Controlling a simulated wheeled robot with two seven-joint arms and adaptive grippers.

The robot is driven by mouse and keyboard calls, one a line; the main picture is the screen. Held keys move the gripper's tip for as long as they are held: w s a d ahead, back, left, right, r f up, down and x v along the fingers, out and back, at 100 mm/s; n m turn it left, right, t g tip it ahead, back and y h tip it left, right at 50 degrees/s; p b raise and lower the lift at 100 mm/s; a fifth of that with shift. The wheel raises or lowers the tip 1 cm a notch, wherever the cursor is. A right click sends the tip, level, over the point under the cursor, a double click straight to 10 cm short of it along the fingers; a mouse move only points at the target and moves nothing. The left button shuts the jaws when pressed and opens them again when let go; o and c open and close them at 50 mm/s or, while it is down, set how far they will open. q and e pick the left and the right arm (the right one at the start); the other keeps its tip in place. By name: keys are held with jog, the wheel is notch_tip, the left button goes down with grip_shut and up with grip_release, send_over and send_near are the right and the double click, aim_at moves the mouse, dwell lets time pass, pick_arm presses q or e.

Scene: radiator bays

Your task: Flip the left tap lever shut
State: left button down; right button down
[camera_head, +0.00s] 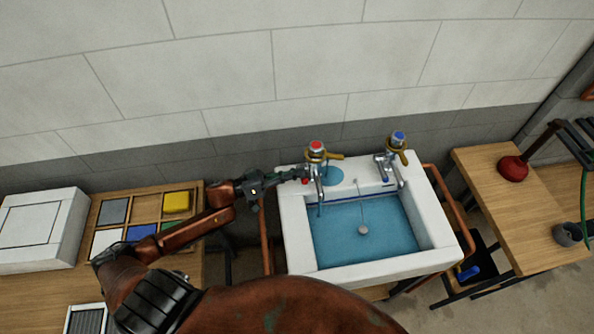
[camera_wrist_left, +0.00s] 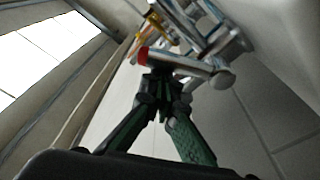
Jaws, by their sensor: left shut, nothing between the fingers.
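The left tap (camera_head: 316,166) is chrome with a red cap and stands at the back left of the white sink (camera_head: 292,236). Its brass-yellow lever (camera_head: 335,156) points right in the head view. My left gripper (camera_head: 302,174) is shut and empty, with its tips close beside the left tap's body, below the lever. In the left wrist view the shut fingertips (camera_wrist_left: 160,72) are close to chrome tap parts (camera_wrist_left: 200,70) and a red piece (camera_wrist_left: 143,56). I cannot tell whether they touch. My right gripper is not in view.
The right tap (camera_head: 384,166), with a blue cap and yellow lever, stands at the back right of the sink. Blue water (camera_head: 385,235) lies in the basin. A wooden tray (camera_head: 146,208) with coloured blocks is at left; a red plunger (camera_head: 513,168) stands on the right table.

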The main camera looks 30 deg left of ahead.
pick_arm(q)
jog(key=m, duration=0.1)
jog(key=s+f+m, duration=0.1)
jog(key=m, duration=0.1)
jog(key=d+f+m, duration=0.1)
jog(key=m, duration=0.1)
jog(key=shift+s+f+g+h, duration=0.15)
jog(key=shift+f+g+h, duration=0.1)
jog(key=shift+g+h, duration=0.15)
jog(key=shift+f, duration=0.2)
jog(key=shift+s+f, duration=0.15)
jog(key=shift+f, duration=0.15)
notch_tip(320, 180, up, 10)
jog(key=shift+r, duration=0.25)
dwell(0.3)
jog(key=shift+d, duration=0.1)
dwell(0.3)
